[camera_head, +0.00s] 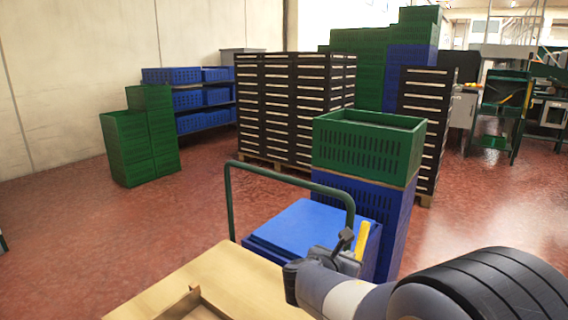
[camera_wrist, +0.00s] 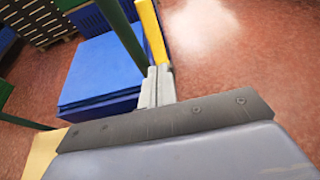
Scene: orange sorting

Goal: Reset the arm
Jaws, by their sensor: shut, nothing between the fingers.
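My gripper (camera_wrist: 158,86) shows in the wrist view with its two fingers close together and nothing between them. In the head view my arm comes in from the lower right, and my gripper (camera_head: 347,238) points up beside the blue cart load. The fingers are small there and partly lost against the yellow piece behind them. No orange shows in either view.
A blue stack (camera_head: 300,228) with a green handle rail (camera_head: 229,200) stands ahead. Behind it a green crate (camera_head: 362,150) sits on blue ones. A wooden surface (camera_head: 225,280) lies lower left. Black crate stacks (camera_head: 290,105) stand farther back. Red floor (camera_head: 60,230) is clear at left.

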